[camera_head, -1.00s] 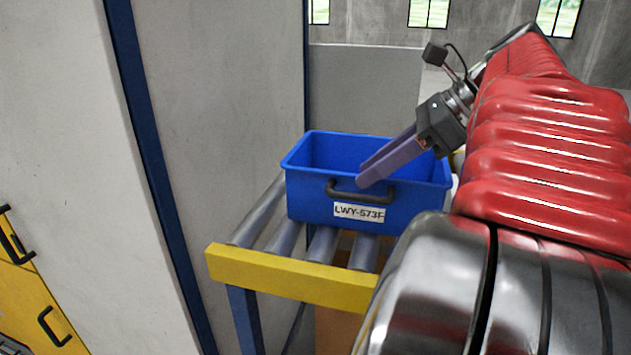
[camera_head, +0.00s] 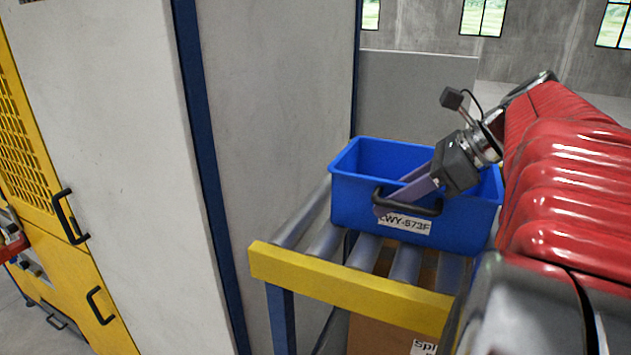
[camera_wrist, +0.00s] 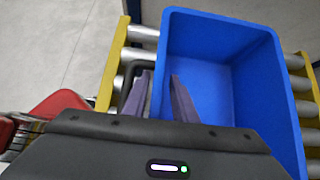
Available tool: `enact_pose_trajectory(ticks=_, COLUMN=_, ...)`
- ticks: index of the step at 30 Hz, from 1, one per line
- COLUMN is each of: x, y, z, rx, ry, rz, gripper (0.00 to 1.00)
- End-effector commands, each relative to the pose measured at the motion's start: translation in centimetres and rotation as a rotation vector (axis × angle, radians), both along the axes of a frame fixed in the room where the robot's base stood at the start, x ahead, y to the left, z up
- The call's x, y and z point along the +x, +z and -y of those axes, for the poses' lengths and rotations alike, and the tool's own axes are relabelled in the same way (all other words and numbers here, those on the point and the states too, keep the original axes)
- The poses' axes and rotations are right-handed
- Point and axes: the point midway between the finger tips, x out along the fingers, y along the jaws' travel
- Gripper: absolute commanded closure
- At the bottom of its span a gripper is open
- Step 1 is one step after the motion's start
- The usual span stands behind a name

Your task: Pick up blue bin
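The blue bin (camera_head: 350,200) sits upright on a roller conveyor, with a black handle (camera_head: 425,208) and a white label on its front wall. The bin also fills the right half of the wrist view (camera_wrist: 205,80). My gripper (camera_head: 393,195) is at the front wall. In the wrist view my gripper (camera_wrist: 161,85) is open with the bin's rim between its fingers. One finger is inside the bin and the other outside, by the handle. I cannot tell whether the fingers touch the wall.
The conveyor's yellow front rail (camera_head: 345,287) and grey rollers (camera_head: 325,240) lie under the bin. A grey panel with a blue post (camera_head: 205,150) stands left of it. A yellow cabinet (camera_head: 75,270) is at far left. A cardboard box (camera_head: 385,338) is below the conveyor.

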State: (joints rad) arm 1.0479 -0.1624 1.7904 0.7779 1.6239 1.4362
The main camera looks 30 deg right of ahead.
Motion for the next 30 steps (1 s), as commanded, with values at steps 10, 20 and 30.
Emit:
enact_pose_trajectory(ticks=10, x=0.25, y=-0.33, z=-0.19, rx=-0.001, ry=-0.001, rz=0.000, gripper=0.75)
enact_pose_trajectory(ticks=20, x=0.24, y=-0.32, z=-0.19, rx=0.001, ry=-0.001, rz=0.000, gripper=0.79)
enact_pose_trajectory(ticks=30, x=0.25, y=-0.31, z=-0.19, rx=0.000, ry=0.000, rz=0.000, gripper=1.00)
